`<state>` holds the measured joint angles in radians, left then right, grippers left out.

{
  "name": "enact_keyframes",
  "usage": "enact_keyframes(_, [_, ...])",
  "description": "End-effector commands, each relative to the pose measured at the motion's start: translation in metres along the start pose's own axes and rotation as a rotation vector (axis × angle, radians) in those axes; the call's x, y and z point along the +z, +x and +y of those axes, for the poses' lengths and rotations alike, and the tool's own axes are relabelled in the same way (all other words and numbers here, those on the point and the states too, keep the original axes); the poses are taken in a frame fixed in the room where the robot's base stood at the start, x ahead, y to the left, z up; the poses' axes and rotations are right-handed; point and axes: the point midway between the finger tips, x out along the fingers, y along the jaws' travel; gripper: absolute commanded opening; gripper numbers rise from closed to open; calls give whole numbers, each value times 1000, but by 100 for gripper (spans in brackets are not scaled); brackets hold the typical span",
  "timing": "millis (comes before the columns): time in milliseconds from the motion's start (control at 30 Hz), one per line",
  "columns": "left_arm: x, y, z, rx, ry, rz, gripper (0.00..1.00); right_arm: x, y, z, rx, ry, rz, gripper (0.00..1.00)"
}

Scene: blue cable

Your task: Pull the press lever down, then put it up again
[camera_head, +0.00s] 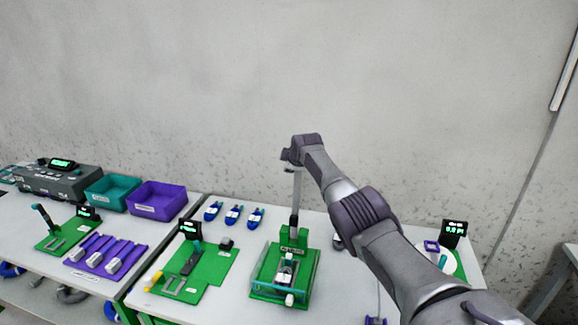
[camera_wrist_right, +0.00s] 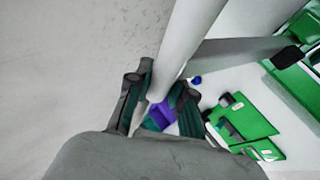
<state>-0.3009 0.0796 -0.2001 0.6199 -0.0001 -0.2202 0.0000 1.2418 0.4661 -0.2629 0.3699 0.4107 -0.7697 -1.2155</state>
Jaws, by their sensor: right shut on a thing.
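The green press (camera_head: 283,274) stands on the white table in the head view, and part of it shows at the upper right of the right wrist view (camera_wrist_right: 296,45). Its lever (camera_head: 296,198) points up, nearly upright, from the back of the press. My right gripper (camera_head: 291,160) is at the top of the lever. In the right wrist view, the gripper's fingers (camera_wrist_right: 160,98) close around the light grey lever handle (camera_wrist_right: 190,35). The gripper partly hides the handle's end. My left gripper is in neither view.
Blue tools (camera_head: 233,214) lie behind the press. A green board (camera_head: 207,268) is to its left, with purple (camera_head: 157,200) and teal (camera_head: 112,191) bins farther left. A small display (camera_head: 454,229) stands at right. A bare wall is behind the table.

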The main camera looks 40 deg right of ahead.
Motion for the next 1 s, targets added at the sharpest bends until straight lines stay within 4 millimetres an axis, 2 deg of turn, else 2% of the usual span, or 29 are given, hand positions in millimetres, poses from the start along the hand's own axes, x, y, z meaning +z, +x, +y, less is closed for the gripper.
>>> enact_keyframes(267, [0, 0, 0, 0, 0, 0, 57, -1, -1, 2, 3, -1, 1, 0])
enact_keyframes(300, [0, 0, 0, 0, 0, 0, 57, -1, -1, 2, 3, -1, 1, 24])
enact_keyframes(433, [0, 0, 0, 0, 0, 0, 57, -1, -1, 1, 2, -1, 1, 46])
enact_keyframes(800, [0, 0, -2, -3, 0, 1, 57, 0, -1, 1, 1, -1, 0, 48])
enact_keyframes(1000, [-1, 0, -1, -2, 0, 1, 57, 0, -9, 2, 2, -1, 1, 48])
